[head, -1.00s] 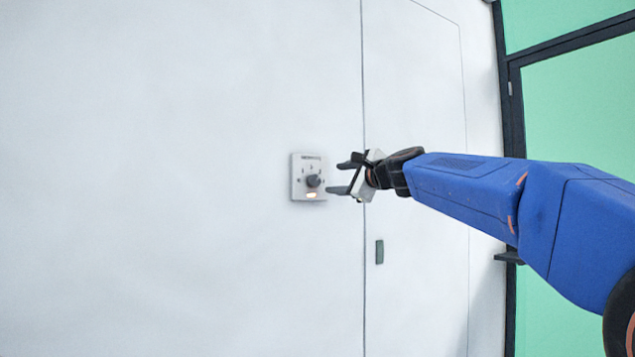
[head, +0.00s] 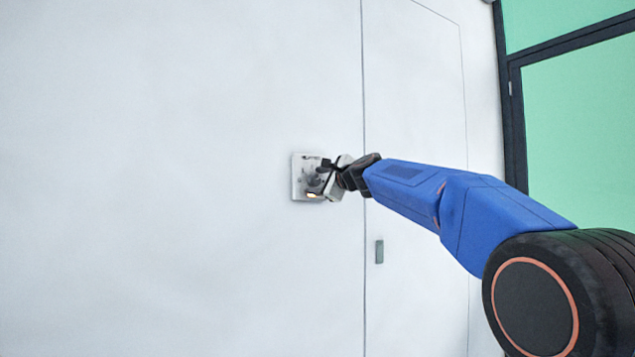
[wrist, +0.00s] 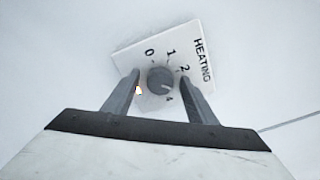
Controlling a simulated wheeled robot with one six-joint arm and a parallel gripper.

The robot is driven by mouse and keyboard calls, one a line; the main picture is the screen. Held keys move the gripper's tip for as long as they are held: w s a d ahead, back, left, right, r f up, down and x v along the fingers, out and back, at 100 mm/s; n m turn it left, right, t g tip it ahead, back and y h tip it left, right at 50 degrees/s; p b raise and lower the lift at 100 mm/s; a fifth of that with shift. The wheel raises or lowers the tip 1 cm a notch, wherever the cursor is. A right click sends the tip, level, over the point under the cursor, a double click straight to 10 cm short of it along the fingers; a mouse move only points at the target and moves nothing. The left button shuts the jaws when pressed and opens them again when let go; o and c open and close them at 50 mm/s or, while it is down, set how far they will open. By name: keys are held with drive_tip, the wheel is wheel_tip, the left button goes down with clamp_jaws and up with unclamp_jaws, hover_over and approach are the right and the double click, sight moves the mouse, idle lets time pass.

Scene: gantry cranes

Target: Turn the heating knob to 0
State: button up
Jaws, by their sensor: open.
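The heating panel is a white plate (head: 298,178) on the white wall. In the wrist view the panel (wrist: 140,50) is tilted, with HEATING along its right side and the marks 0, 1, 2 and 4 showing. The round grey knob (wrist: 160,81) sits in its middle; its pointer line seems to face right, near the lower right of the dial. A small light (wrist: 139,90) glows left of the knob. My gripper (wrist: 160,83) is open, with one finger on each side of the knob and small gaps. In the head view my gripper (head: 320,179) partly covers the knob.
A vertical seam and door outline (head: 363,270) run in the wall right of the panel. A small dark green handle (head: 379,251) is below my arm. A black-framed green window (head: 585,120) is at the right. The wall left of the panel is bare.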

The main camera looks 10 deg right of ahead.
drive_tip(key=c, duration=1.1)
drive_tip(key=shift+o, duration=0.2)
